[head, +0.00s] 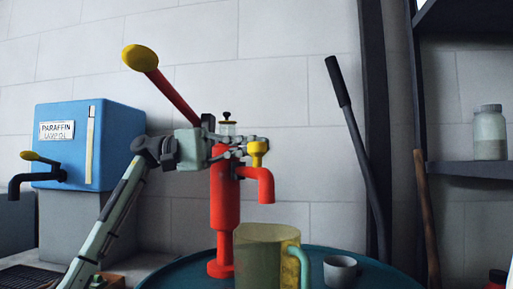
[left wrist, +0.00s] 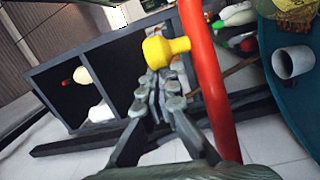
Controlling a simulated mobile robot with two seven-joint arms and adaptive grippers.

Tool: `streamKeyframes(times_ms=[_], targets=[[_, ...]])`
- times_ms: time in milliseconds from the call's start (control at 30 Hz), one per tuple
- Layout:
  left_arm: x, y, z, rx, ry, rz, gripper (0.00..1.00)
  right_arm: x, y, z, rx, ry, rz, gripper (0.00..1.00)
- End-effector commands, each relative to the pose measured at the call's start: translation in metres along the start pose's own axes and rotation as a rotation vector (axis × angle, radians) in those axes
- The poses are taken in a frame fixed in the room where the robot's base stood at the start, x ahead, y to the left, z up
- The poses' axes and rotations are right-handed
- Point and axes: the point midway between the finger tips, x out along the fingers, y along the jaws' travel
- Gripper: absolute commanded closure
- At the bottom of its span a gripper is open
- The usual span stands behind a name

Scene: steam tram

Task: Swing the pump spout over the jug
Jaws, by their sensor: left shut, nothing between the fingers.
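The red pump (head: 224,195) stands upright on a round teal table, with a yellow-ended lever (head: 160,80) rising up left. Its red spout (head: 265,187) points right and bends down, with a yellow knob (head: 257,158) on top. The spout mouth appears above the olive-yellow jug (head: 265,262) in the head view; I cannot tell their depth alignment. My left gripper (head: 257,145) is shut and empty, its fingertips at the knob. In the left wrist view the knob (left wrist: 165,50) is just ahead of the fingertips (left wrist: 160,88); contact is unclear. My right gripper is not in view.
A grey cup (head: 340,270) stands on the teal table (head: 385,282), right of the jug. A blue paraffin tank (head: 105,150) with its own tap is at left. A dark long lever (head: 355,150) and shelves (head: 465,168) with a jar (head: 489,132) are at right.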

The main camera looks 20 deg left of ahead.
Motion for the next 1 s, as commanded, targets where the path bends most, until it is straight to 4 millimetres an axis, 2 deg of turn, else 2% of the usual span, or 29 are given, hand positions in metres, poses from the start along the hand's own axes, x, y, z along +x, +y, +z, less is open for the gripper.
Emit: streamKeyframes(times_ms=[300,433,567,800,1000], targets=[[0.0,0.0,0.0,0.0,0.001,0.0,1.0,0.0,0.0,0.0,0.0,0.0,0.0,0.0],[-0.008,0.0,0.0,0.0,0.002,-0.001,1.0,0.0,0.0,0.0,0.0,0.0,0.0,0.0],[-0.03,0.0,-0.001,-0.001,0.004,0.0,1.0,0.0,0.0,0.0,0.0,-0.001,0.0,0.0],[-0.082,0.001,-0.001,-0.001,0.004,0.001,1.0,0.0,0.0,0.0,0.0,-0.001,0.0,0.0],[-0.111,0.001,0.0,-0.001,0.001,0.001,1.0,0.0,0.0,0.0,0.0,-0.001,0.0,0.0]])
